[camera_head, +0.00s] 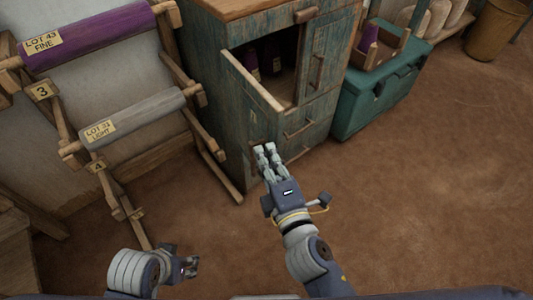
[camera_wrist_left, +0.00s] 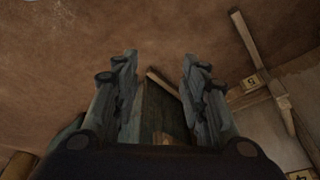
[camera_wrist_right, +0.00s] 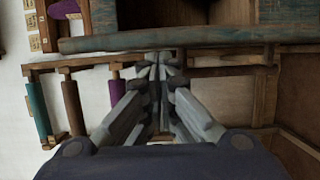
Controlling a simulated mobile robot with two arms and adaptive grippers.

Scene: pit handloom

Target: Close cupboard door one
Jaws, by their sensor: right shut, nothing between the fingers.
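The weathered blue-green cupboard (camera_head: 215,70) has one door (camera_head: 250,84) standing open at its left, swung out toward me. Behind it is a dark compartment holding purple items. A second door (camera_head: 325,52) on the right looks shut. My right gripper (camera_head: 264,148) is shut and empty, with its fingertips by the lower, outer end of the open door; I cannot tell if they touch. In the right wrist view the shut fingertips (camera_wrist_right: 160,62) are close to a long blue-green edge. My left gripper (camera_head: 192,266) is low and away from the cupboard; the left wrist view shows its fingers (camera_wrist_left: 160,75) apart.
A rack with a purple roll (camera_head: 90,35) and a grey roll (camera_head: 135,118) leans left of the cupboard. A teal chest (camera_head: 375,100) stands against its right side, and a basket (camera_head: 500,30) is at the far right. The brown floor at the right is clear.

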